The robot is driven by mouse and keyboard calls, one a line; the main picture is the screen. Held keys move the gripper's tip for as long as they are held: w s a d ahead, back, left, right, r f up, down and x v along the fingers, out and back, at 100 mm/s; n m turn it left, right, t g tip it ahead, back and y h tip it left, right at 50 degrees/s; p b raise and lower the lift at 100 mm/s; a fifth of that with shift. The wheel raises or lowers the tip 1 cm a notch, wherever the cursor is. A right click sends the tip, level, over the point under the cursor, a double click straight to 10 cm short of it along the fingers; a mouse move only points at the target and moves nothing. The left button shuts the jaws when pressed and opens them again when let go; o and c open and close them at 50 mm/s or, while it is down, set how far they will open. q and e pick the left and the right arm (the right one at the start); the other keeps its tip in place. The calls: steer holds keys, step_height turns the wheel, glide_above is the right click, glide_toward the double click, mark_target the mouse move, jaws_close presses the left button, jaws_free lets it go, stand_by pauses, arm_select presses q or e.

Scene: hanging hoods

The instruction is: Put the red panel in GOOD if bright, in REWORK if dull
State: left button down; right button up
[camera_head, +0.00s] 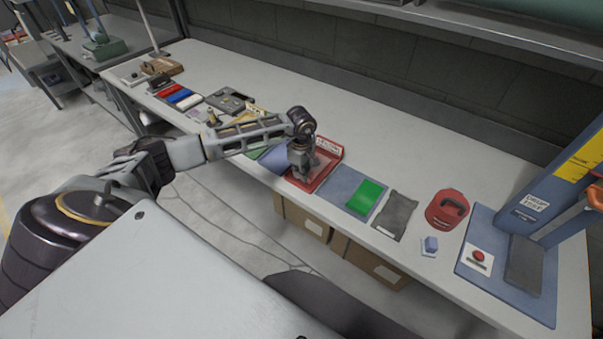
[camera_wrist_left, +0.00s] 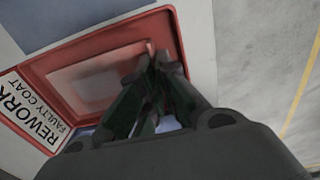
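The red REWORK tray (camera_head: 329,149) is on the bench, its label reading "REWORK FAULTY COAT" in the left wrist view (camera_wrist_left: 30,115). My left gripper (camera_head: 300,172) points down into this tray. In the left wrist view, a dull reddish rectangle with a pale outline, seemingly the red panel (camera_wrist_left: 95,78), lies inside the tray, partly blurred. The fingertips (camera_wrist_left: 157,62) are close together at its right edge. I cannot tell whether they pinch it. No tray marked GOOD is readable; a green surface (camera_head: 253,154) shows partly behind my arm. My right gripper is out of view.
A green panel (camera_head: 366,196) lies on a blue mat (camera_head: 340,182), beside a dark grey mat (camera_head: 396,215).

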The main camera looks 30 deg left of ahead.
arm_select(q)
steer(key=shift+f+b, duration=0.6)
steer(key=shift+b, duration=0.05)
stand_by(1.0)
steer(key=c, duration=1.6)
jaws_free()
steer(key=shift+o, duration=0.2)
step_height(320, 180, up, 12)
